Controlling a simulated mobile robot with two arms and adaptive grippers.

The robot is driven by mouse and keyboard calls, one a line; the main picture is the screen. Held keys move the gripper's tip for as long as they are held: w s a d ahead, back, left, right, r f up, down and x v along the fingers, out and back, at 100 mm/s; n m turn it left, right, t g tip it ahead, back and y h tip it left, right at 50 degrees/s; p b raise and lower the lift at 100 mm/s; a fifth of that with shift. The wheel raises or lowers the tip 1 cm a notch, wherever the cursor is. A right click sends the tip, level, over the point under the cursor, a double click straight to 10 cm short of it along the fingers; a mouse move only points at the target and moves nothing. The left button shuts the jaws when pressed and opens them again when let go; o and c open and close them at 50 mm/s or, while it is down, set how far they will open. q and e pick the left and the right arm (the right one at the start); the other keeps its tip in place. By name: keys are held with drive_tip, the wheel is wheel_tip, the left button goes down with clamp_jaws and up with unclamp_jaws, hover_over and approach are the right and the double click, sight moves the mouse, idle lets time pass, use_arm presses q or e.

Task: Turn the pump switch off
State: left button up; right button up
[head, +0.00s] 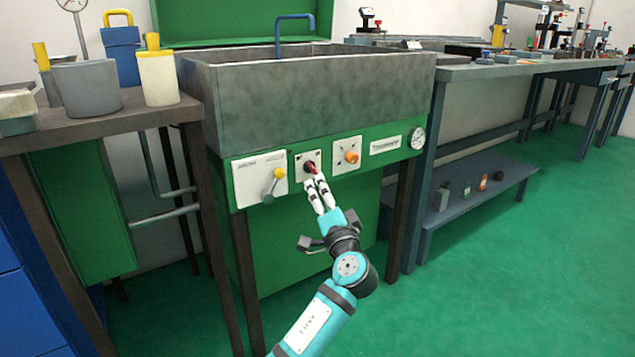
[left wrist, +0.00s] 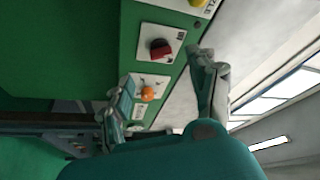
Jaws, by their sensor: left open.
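A red switch knob (head: 310,167) with a dark base sits on the white middle plate of the green panel under the sink. It also shows in the left wrist view (left wrist: 161,48). The plate's label is too small to read. My left gripper (head: 319,189) is just in front of and below this knob, pointing at the panel. In the left wrist view its fingers are spread wide, with nothing held between them. The head view does not show clearly whether a fingertip touches the knob. My right gripper is not in view.
A gauge (head: 417,138) sits at the panel's right end. The metal sink (head: 300,100) is above. Green floor (head: 480,270) is open at right.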

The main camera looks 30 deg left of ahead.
use_arm(q)
drive_tip(key=v, duration=0.3)
drive_tip(key=shift+s+d, duration=0.25)
drive_tip(key=shift+d, duration=0.05)
